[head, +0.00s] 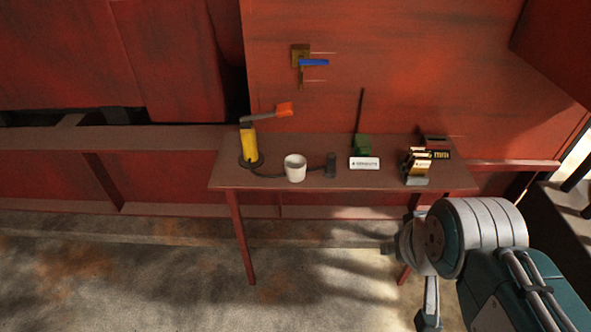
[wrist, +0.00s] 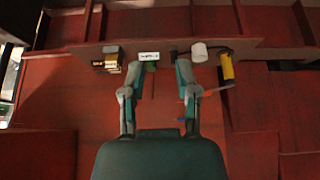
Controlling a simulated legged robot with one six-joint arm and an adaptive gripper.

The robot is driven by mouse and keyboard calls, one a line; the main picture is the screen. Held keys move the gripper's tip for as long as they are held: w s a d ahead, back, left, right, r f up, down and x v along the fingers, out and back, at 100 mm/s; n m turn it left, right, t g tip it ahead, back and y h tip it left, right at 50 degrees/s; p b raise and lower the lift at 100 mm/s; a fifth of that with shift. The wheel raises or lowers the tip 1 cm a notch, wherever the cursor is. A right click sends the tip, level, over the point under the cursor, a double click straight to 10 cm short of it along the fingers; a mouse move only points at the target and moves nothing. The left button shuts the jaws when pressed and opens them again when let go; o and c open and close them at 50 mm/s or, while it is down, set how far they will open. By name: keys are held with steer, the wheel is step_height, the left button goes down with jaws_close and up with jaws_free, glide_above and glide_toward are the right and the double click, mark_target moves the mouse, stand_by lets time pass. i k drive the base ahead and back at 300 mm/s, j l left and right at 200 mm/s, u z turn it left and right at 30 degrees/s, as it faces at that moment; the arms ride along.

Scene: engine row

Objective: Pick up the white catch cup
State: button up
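The white catch cup (head: 295,168) stands upright on the table (head: 330,181), left of its middle and near the front edge in the head view. It also shows in the wrist view (wrist: 199,52), near the top, just beyond and right of the right fingertip. My gripper (wrist: 158,76) is open, its two fingers apart with nothing held between them. In the head view my arm is at the lower right, in front of the table and well apart from the cup; I cannot make out the fingers clearly there.
A yellow pump-like device (head: 249,145) with an orange-tipped lever stands left of the cup. A dark cylinder (head: 331,165), a white label (head: 364,163), a green item (head: 362,144) and gold-and-black boxes (head: 417,162) stand to its right. A blue-handled valve (head: 313,62) is on the red wall behind.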

mark_target(294, 165)
steer(key=i+j, duration=0.1)
steer(key=i, duration=1)
steer(key=j+u, duration=0.05)
